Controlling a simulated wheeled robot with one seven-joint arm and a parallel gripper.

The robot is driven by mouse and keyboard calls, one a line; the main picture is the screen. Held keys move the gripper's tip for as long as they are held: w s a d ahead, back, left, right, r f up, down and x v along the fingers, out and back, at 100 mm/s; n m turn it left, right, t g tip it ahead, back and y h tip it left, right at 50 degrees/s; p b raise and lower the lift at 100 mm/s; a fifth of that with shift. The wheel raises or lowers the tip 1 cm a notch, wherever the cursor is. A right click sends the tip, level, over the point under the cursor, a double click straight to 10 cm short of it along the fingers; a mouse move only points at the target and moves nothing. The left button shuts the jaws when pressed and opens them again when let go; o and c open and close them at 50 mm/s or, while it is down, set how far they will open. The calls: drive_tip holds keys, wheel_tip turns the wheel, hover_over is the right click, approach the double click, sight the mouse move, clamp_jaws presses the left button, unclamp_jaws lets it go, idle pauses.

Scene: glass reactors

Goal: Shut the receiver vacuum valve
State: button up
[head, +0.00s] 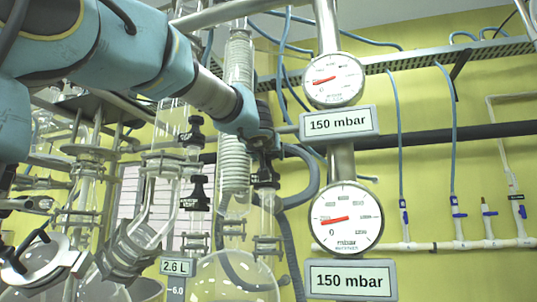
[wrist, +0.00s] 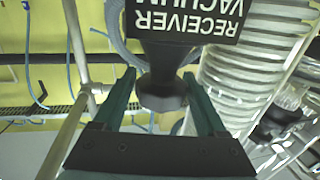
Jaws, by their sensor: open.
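The receiver vacuum valve shows in the wrist view as a black knob (wrist: 163,94) below a black label (wrist: 185,18) with white lettering, RECEIVER VACUUM, upside down in the picture. My gripper (wrist: 160,76) is open, with one green finger on each side of the knob. Gaps show between the fingers and the knob, so it is not gripped. In the head view my gripper (head: 264,140) is at the upper part of the glassware, left of the gauges, and mostly hides the valve there. Whether the valve is open or shut cannot be told.
Two dial gauges (head: 334,80) (head: 346,218) with 150 mbar plates stand right of my gripper. A ribbed glass condenser (head: 238,80) is close beside it. Other black valves (head: 195,192) and glass vessels (head: 235,280) stand to the left and below. Blue hoses hang behind.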

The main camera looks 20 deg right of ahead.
drive_tip(key=shift+x, duration=0.85)
drive_tip(key=c, duration=1.1)
